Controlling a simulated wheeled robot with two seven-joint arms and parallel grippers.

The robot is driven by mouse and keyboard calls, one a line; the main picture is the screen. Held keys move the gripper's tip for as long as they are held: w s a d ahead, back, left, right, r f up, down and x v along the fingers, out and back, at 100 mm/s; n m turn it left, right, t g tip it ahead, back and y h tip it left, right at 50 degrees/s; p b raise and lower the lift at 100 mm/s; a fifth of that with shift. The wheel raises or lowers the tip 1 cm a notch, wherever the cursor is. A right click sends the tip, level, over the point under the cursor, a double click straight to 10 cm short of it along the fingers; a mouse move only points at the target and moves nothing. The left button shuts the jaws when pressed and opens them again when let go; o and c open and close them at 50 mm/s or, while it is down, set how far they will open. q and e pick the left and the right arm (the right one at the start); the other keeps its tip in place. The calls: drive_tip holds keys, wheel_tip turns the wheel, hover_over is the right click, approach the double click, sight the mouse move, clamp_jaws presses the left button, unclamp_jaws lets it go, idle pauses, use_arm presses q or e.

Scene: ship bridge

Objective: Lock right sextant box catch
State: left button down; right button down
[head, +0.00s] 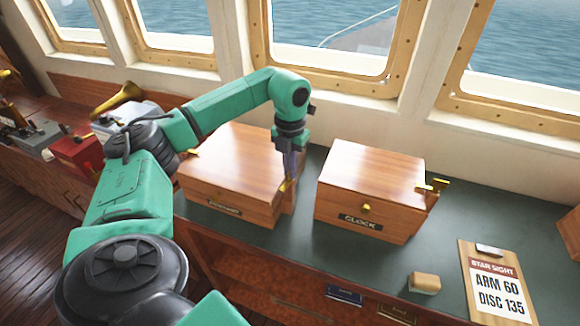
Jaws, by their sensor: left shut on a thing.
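The wooden sextant box (231,165) stands on the dark green counter top with its lid down, left of a second box. Its front label (224,207) is too small to read. A brass catch (285,186) shows at its right side. My left gripper (289,180) points down at this side and is shut on the catch; the fingers hide part of it. Another bit of brass (193,151) shows at the box's left side, partly behind my left arm. My right gripper is not in view.
A wooden box labelled CLOCK (372,176) stands close to the right, with a narrow gap between. Windows line the back.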

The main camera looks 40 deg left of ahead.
use_arm(q)
drive_tip(key=m, duration=1.2)
drive_tip(key=shift+m, duration=0.3)
drive_tip(key=shift+w+m, duration=0.1)
drive_tip(key=shift+m, duration=1.8)
drive_tip(key=c, duration=1)
unclamp_jaws()
